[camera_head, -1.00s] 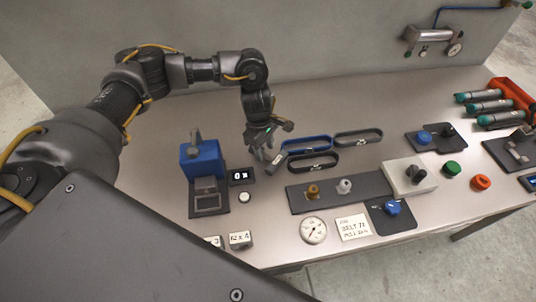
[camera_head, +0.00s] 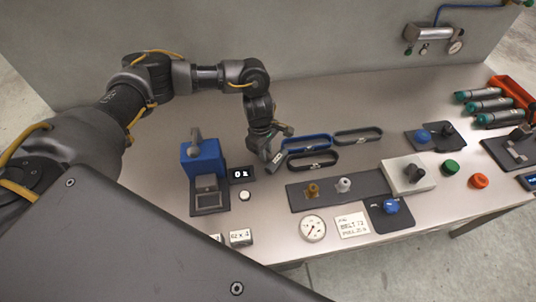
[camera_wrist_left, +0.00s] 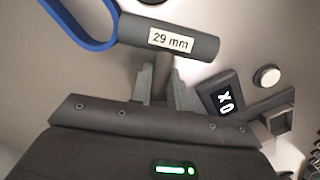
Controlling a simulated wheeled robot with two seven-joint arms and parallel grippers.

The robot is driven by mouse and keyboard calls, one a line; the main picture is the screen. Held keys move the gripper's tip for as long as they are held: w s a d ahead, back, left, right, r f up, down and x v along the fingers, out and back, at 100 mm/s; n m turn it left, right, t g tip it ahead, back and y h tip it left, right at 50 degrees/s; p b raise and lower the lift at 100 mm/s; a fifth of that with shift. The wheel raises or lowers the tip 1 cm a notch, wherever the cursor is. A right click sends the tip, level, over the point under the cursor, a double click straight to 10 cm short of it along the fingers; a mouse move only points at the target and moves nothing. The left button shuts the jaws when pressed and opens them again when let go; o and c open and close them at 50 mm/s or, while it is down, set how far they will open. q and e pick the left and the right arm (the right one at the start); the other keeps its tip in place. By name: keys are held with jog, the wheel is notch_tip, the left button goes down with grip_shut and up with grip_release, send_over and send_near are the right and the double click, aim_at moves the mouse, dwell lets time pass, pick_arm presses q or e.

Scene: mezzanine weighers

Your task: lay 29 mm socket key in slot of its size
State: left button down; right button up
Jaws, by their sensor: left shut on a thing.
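The 29 mm socket key (camera_wrist_left: 197,43) shows in the left wrist view as a dark grey bar with a white "29 mm" label and a stem. My left gripper (camera_wrist_left: 163,80) is shut on the stem, with the labelled bar beyond the fingertips. In the head view my left gripper (camera_head: 271,148) is over the table, just left of the dark and blue loops, and the key (camera_head: 278,158) shows small at its tips. I cannot make out a slot marked with this size. My right gripper is not in view.
A blue loop (camera_head: 290,146) and two dark loops (camera_head: 333,166) lie beside the gripper. A blue device (camera_head: 192,158) and a small display (camera_head: 242,174) stand left. A dark plate (camera_head: 325,203) with brass and pale fittings lies in front. The table's back left is clear.

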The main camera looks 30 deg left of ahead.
pick_arm(q)
jog(key=shift+w+r, duration=0.1)
jog(key=shift+r, duration=0.55)
jog(key=d+r, duration=0.1)
jog(key=r, duration=0.1)
jog(key=s+d+r+b, duration=0.1)
jog(key=d+r, duration=0.1)
jog(key=r, duration=0.1)
jog(key=s+d+r+b, duration=0.1)
jog(key=r, duration=0.1)
jog(key=shift+d+r, duration=0.3)
jog(key=shift+r, duration=0.05)
jog(key=s+d+r+m+g+y+b, duration=0.1)
jog(key=s+d+r+m+b, duration=0.2)
jog(key=s+d+m, duration=0.7)
jog(key=d+m, duration=0.2)
jog(key=m, duration=0.4)
jog(key=shift+r, duration=0.35)
